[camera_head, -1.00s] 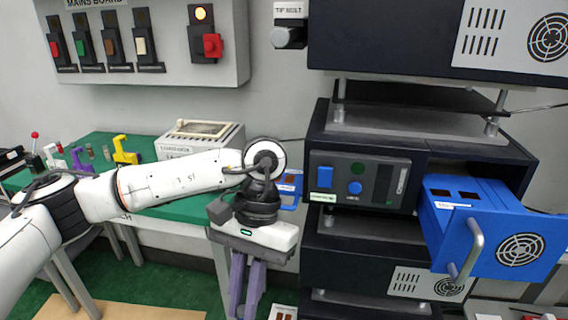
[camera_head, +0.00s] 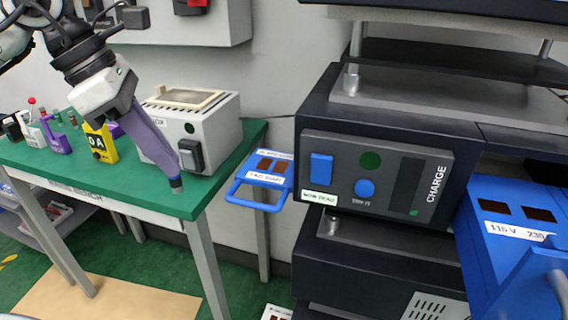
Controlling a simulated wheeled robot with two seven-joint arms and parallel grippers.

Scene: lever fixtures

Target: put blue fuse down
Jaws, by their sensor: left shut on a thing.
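My left gripper (camera_head: 172,178) comes in from the upper left, with its purple fingers pointing down and to the right. The fingers are shut, and a small dark end (camera_head: 176,184) shows at their tips. I take it for the blue fuse, but its blue colour cannot be made out and most of it is hidden. The fingertips appear over the front right part of the green workbench (camera_head: 150,190), in front of the grey box. I cannot tell whether the fuse touches the bench top. My right gripper is not in view.
A grey box (camera_head: 205,130) with a dark switch stands on the bench, with a yellow tool (camera_head: 100,143) and a purple tool (camera_head: 56,140) further left. A blue tray (camera_head: 268,172) juts out beside the charger panel (camera_head: 375,180). A blue drawer (camera_head: 515,235) sticks out at right.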

